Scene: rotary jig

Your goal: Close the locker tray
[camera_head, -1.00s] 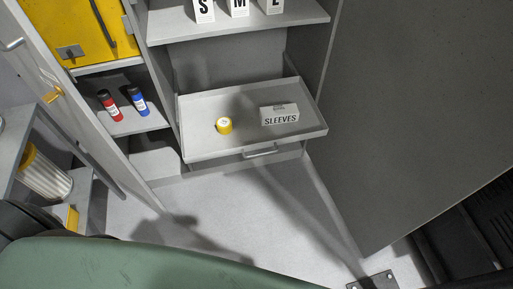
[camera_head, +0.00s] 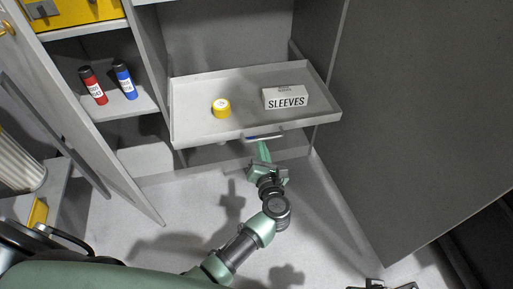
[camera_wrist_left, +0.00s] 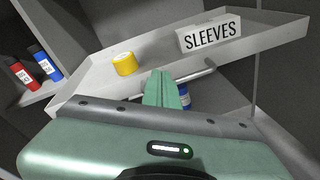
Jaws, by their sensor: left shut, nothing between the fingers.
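The locker tray (camera_head: 180,128) is a grey shallow drawer, pulled out of the locker, with a bar handle (camera_head: 272,135) on its front. It holds a yellow roll (camera_head: 221,108) and a white SLEEVES box (camera_head: 286,98). My left gripper (camera_head: 262,148) is shut and empty, its green fingers pointing up at the handle from the front. In the left wrist view the fingers (camera_wrist_left: 161,88) overlap the tray front beside the handle (camera_wrist_left: 196,75); I cannot tell whether they touch. Part of what looks like my right gripper (camera_head: 382,285) shows at the bottom edge, its fingers unclear.
A red bottle (camera_head: 93,86) and a blue bottle (camera_head: 125,80) stand on the left shelf. A blue item (camera_wrist_left: 185,97) shows partly behind my fingers. Open locker doors flank the tray, with a large grey one (camera_head: 420,120) at right. The floor before the tray is clear.

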